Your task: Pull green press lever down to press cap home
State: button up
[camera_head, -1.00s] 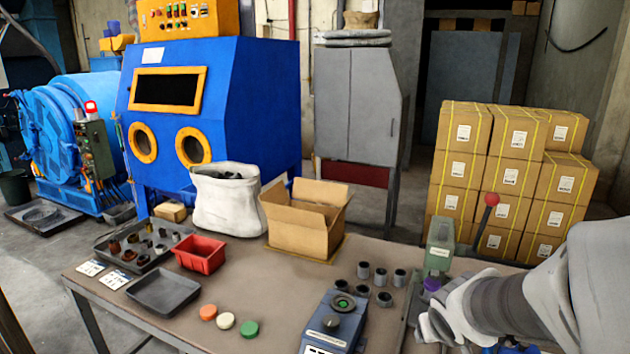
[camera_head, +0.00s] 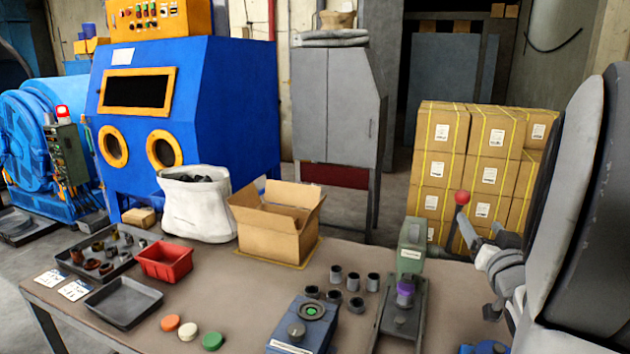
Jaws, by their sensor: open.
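The green press (camera_head: 411,245) stands at the right of the table on a grey base plate. Its lever (camera_head: 455,222) rises at the right side, ending in a red ball knob (camera_head: 462,197). A purple cap (camera_head: 405,290) sits under the press head on a dark part; I cannot tell how deep it is seated. My gripper (camera_head: 478,240) is open, right beside and slightly below the red knob. Whether a finger touches the lever is unclear. My forearm covers the right side of the picture.
A blue device (camera_head: 300,328) and several grey cylinders (camera_head: 355,283) stand left of the press. Orange, cream and green discs (camera_head: 212,341) lie farther left. A red bin (camera_head: 165,261), trays and an open cardboard box (camera_head: 275,228) sit behind. Stacked cartons (camera_head: 440,150) stand beyond the table.

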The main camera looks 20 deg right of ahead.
jog(key=x, duration=1.7)
jog(key=shift+w, duration=0.15)
grip_shut()
dwell(0.8)
